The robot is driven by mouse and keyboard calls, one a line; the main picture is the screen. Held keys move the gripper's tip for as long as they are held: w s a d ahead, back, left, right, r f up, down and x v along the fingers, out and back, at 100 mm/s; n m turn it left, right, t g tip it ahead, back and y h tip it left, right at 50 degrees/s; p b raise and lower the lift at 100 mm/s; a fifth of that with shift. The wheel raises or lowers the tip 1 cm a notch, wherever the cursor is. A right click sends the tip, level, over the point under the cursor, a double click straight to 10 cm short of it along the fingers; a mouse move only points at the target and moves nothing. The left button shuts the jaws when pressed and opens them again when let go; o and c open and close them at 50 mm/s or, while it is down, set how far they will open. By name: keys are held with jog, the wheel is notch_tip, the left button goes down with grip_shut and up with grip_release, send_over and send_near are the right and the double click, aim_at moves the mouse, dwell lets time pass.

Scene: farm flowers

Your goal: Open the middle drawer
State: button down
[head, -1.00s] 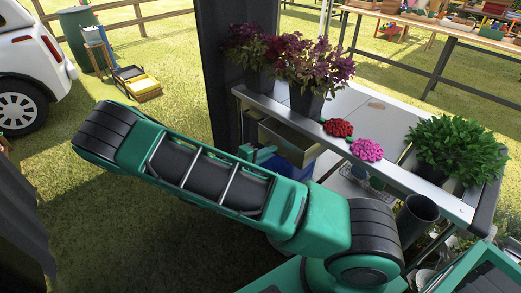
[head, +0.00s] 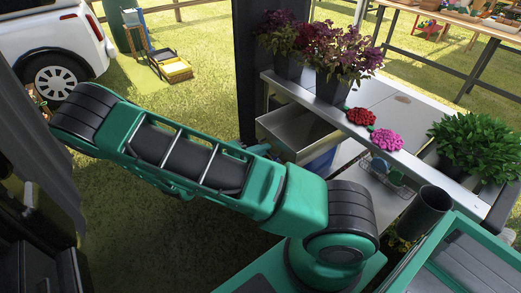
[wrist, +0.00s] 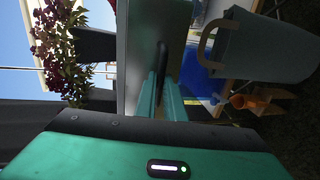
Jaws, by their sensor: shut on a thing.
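A grey metal drawer (head: 298,130) stands pulled out from under the flower table in the head view, its inside open to view. In the wrist view its front panel (wrist: 137,50) fills the upper middle, with a dark bar handle (wrist: 161,72). My gripper (wrist: 163,92) is shut on this handle, with green fingers at both sides of it. In the head view my arm hides most of the gripper and the drawer's front. I cannot tell from the pictures whether other drawers are above or below it.
The flower table (head: 345,122) carries dark purple plants (head: 338,50), red flowers (head: 361,116), pink flowers (head: 386,140) and a leafy green plant (head: 470,140). A dark post (head: 262,70) stands beside the drawer. A grey bucket (wrist: 265,48) shows in the wrist view.

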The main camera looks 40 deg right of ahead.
jog(key=shift+a+f, duration=0.1)
jog(key=shift+f, duration=0.05)
jog(key=c, duration=1.9)
grip_release()
jog(key=shift+o, duration=0.2)
jog(key=v, duration=1)
jog(key=shift+a, duration=0.35)
jog(key=s+d+r+m+g+y, duration=0.3)
jog(key=s+d+r+g+y, duration=0.1)
jog(key=s+d+r+y, duration=0.15)
jog(key=s+d+r+m+t+y, duration=0.1)
jog(key=s+r+t+y, duration=0.1)
jog(key=s+r+y, duration=0.3)
jog(key=s+d+r+m+t+y, duration=0.1)
jog(key=s+r+y, duration=0.4)
jog(key=s+r, duration=0.5)
jog(key=s+m+t, duration=0.1)
jog(key=s, duration=0.3)
jog(key=shift+s+r, duration=0.3)
